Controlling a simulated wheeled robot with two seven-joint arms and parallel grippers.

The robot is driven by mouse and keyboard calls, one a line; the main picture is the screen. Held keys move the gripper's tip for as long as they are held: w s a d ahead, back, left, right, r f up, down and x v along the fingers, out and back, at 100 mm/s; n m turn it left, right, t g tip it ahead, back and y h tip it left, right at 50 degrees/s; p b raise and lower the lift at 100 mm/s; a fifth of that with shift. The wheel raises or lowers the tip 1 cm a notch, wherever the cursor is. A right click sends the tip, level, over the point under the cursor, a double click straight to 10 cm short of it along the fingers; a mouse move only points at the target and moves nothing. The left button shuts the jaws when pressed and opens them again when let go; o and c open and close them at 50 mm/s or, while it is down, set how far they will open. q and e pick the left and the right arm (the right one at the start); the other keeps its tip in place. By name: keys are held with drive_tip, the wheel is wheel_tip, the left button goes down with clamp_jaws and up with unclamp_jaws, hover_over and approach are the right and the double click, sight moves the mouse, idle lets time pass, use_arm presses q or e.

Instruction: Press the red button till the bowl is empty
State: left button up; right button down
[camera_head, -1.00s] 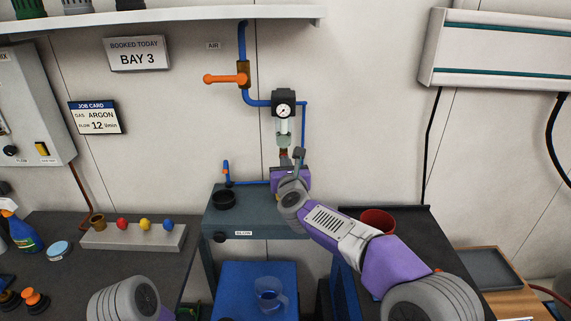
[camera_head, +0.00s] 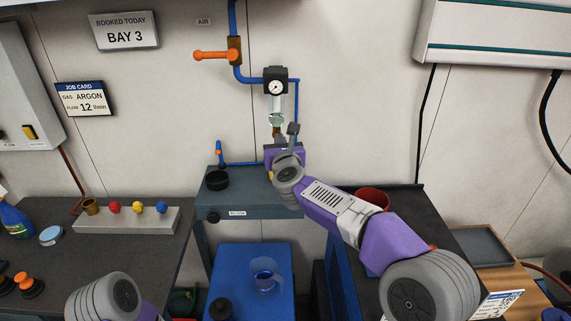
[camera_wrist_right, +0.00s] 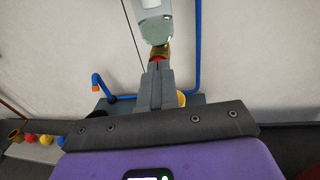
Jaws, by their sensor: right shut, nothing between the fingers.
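The clear bowl (camera_head: 277,104) hangs under the pressure gauge on the wall; it also shows at the top of the right wrist view (camera_wrist_right: 155,25), with a pale green tint low down. I cannot tell surely how much liquid is inside. The red button (camera_wrist_right: 155,59) shows as a small red patch under the bowl's brass fitting (camera_wrist_right: 160,50). My right gripper (camera_wrist_right: 157,68) is shut and empty, pointing up, with its fingertips right at the button and partly hiding it. I cannot tell whether the button is pressed in. My left gripper is out of view.
A grey bench (camera_head: 250,206) with a black cup (camera_head: 217,180) stands below the bowl. A blue surface (camera_head: 235,260) below holds a clear jug (camera_head: 265,276). A red container (camera_head: 373,197) stands behind my right arm. Blue pipe (camera_head: 297,105) runs beside the bowl.

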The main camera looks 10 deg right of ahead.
drive_tip(key=s+b, duration=0.1)
drive_tip(key=s, duration=1.1)
drive_tip(key=shift+d+r, duration=0.25)
drive_tip(key=shift+r, duration=0.2)
